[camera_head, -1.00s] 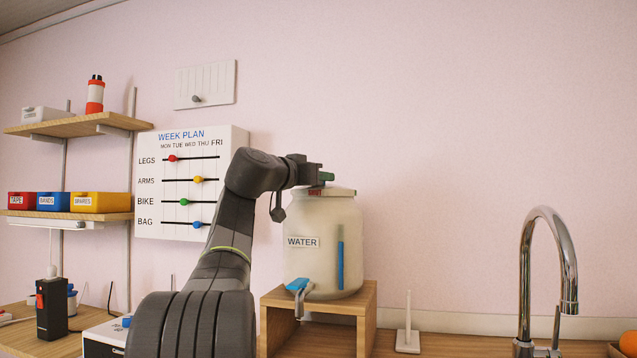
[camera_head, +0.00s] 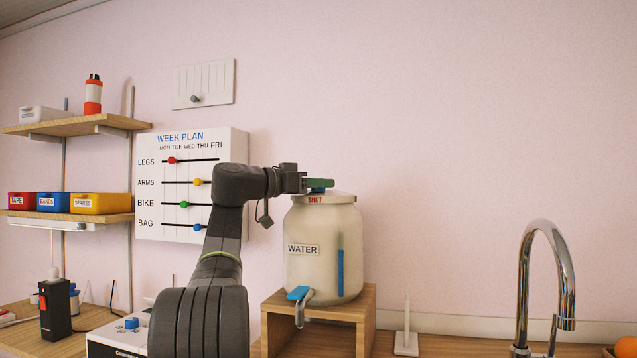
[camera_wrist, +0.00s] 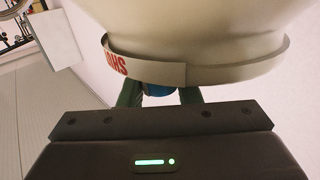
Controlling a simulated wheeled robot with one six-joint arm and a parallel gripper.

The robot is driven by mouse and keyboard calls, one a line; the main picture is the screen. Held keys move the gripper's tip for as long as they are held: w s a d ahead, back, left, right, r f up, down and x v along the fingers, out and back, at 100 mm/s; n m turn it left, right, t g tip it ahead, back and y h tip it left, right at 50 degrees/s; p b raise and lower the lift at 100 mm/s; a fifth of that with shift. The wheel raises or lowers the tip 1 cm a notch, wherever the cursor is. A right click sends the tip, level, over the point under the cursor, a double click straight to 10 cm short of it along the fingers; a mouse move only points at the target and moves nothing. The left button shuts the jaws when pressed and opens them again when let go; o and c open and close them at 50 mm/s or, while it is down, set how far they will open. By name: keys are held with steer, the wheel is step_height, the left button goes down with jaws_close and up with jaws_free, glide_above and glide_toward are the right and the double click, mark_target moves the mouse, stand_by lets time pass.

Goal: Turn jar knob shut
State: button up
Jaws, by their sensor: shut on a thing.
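The cream water jar (camera_head: 325,245) stands upright on a small wooden stand, with a WATER label and a blue level strip on its front. Its lid (camera_head: 342,198) bears a red SHUT mark (camera_head: 316,199) at the front. The wrist view shows the jar upside down, with the lid rim (camera_wrist: 225,73) and part of the mark. My gripper (camera_head: 319,183) is over the lid, its green fingers shut on the blue knob (camera_wrist: 160,91). The fingers hide most of the knob, so its exact angle is unclear. The blue tap (camera_head: 298,292) is low on the jar's front.
The wooden stand (camera_head: 367,310) sits on the counter. A white upright holder (camera_head: 406,342) and a chrome faucet (camera_head: 566,290) are to the right. The week plan board (camera_head: 146,220) and shelves with boxes (camera_head: 100,203) are at left. Wall space right of the jar is clear.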

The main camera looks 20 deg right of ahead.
steer(key=shift+f, duration=0.1)
steer(key=o, duration=0.9)
steer(key=shift+o, duration=0.2)
steer(key=shift+a, duration=0.15)
steer(key=s+a, duration=0.1)
steer(key=a, duration=1.2)
steer(key=shift+s+a, duration=0.25)
steer(key=shift+s, duration=0.1)
steer(key=shift+d, duration=0.15)
steer(key=d, duration=0.4)
steer(key=w+d, duration=0.1)
steer(key=d, duration=0.8)
steer(key=shift+w+d, duration=0.3)
steer(key=shift+w, duration=0.05)
